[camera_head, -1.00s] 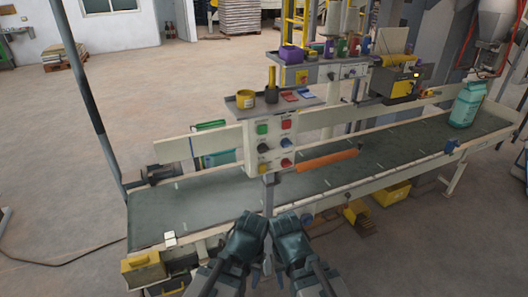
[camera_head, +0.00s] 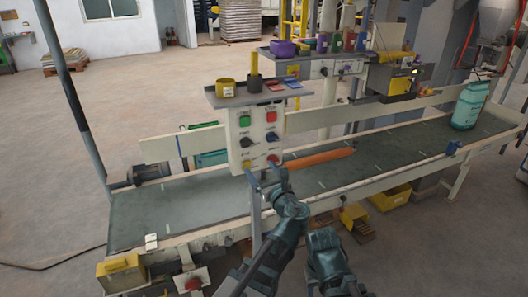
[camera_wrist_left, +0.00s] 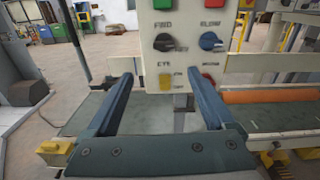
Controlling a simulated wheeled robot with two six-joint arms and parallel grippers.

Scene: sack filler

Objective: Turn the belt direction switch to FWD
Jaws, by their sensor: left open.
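The control panel (camera_head: 256,148) stands on a post at the near side of the belt. The black switch knob (camera_wrist_left: 164,43) is at its left, with FWD printed above it; the lower label is not clear. It also shows in the head view (camera_head: 246,142). Its exact pointer direction is hard to tell. A blue knob (camera_wrist_left: 210,42) sits to its right. My left gripper (camera_head: 265,181) is open and empty before the panel's lower part. In the left wrist view its fingers (camera_wrist_left: 162,76) lie below the black knob, apart from it. My right gripper (camera_head: 324,240) hangs lower right; its jaws are unclear.
Green (camera_head: 244,121) and red (camera_head: 271,117) buttons are above the knobs, a yellow button (camera_wrist_left: 166,82) below. A shelf with a yellow cup (camera_head: 226,88) tops the panel. The belt (camera_head: 205,203) runs behind, with an orange roller (camera_head: 320,159) at right and a sack (camera_head: 470,105) far right.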

